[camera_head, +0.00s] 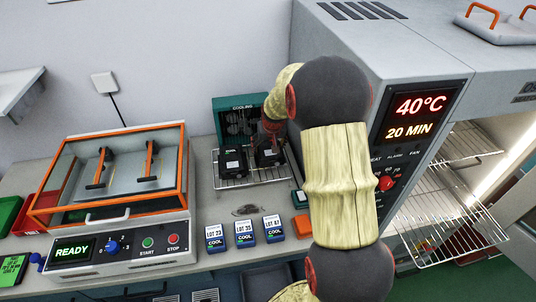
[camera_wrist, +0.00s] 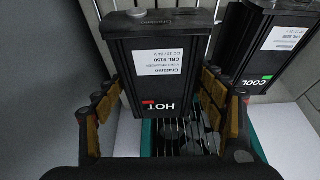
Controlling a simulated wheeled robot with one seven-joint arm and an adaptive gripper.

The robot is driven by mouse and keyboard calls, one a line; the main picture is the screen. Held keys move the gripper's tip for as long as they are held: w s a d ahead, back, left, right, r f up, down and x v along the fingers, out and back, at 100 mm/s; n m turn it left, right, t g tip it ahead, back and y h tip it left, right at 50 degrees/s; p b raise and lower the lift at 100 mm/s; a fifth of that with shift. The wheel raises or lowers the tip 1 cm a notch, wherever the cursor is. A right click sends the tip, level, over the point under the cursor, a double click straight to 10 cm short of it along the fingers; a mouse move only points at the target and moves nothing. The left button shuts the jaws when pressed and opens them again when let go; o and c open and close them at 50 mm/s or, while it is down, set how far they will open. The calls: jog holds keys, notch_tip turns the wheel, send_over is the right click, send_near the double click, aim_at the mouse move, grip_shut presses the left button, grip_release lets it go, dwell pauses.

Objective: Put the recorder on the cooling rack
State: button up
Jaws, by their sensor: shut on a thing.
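A black recorder (camera_wrist: 165,75) with a white label and the word HOT is between the fingers of my gripper (camera_wrist: 158,102), which is shut on it. In the head view this recorder (camera_head: 268,157) is at the right part of the wire cooling rack (camera_head: 235,183), partly hidden by my arm. Whether its base touches the wires cannot be told. A second black recorder (camera_head: 232,161) stands on the rack to its left. In the wrist view that second recorder (camera_wrist: 268,50) shows a COOL mark and is apart from the held one. My gripper (camera_head: 271,130) is partly hidden in the head view.
A green fan unit (camera_head: 230,115) marked COOLING stands behind the rack. An oven (camera_head: 420,105) reading 40°C and 20 MIN is close on the right, its door open. Several lot cards (camera_head: 245,233) stand in front. A lidded test station (camera_head: 115,190) is left.

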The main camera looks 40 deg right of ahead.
jog(key=shift+f+b, duration=0.35)
jog(key=shift+f, duration=1.15)
jog(key=shift+f, duration=0.2)
jog(key=o, duration=1.7)
jog(key=shift+c, duration=0.2)
